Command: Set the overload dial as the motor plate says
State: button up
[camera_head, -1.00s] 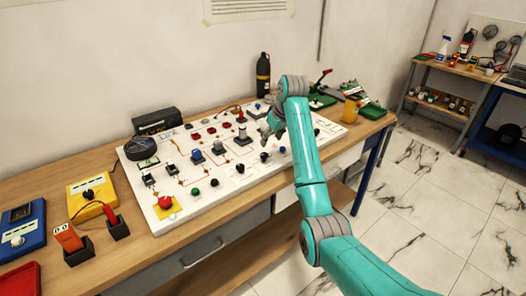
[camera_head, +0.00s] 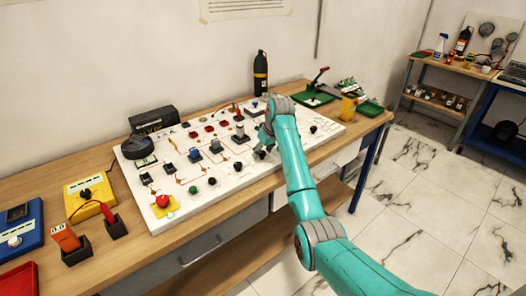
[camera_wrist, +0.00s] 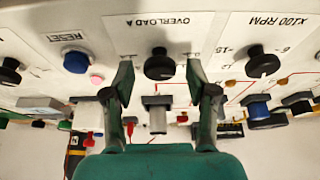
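The overload dial (camera_wrist: 160,65) is a round black knob under the inverted label "OVERLOAD A" in the wrist view. My gripper (camera_wrist: 159,72) is open, with one finger on each side of the dial and visible gaps between fingers and knob. In the head view my gripper (camera_head: 263,150) is down at the right half of the white panel (camera_head: 237,180), and my arm hides part of that area. I cannot make out a motor plate with readable values in either view.
A black knob under "x100 RPM" (camera_wrist: 263,63) sits right of the dial in the wrist view. A blue RESET button (camera_wrist: 76,61) is at left. A red mushroom button (camera_head: 162,201) and yellow box (camera_head: 88,196) are farther left on the bench.

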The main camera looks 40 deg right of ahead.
grip_shut()
jog(key=shift+m, duration=0.3)
jog(key=m+h, duration=0.1)
jog(key=m, duration=0.1)
jog(key=shift+a+m, duration=0.15)
jog(key=shift+m, duration=0.15)
jog(key=m+h, duration=0.1)
jog(key=m, duration=0.1)
jog(key=m+g+h, duration=0.1)
jog(key=m, duration=0.1)
jog(key=shift+w+a+m, duration=0.1)
jog(key=shift+a+m, duration=0.05)
jog(key=shift+m, duration=0.15)
jog(key=m+g+h, duration=0.1)
jog(key=m, duration=0.3)
jog(key=shift+w+m, duration=0.1)
jog(key=shift+m, duration=0.2)
jog(key=shift+a+m+g, duration=0.1)
jog(key=shift+m+g, duration=0.7)
jog(key=shift+m, duration=0.8)
jog(key=shift+w+h, duration=0.1)
jog(key=shift+h, duration=0.2)
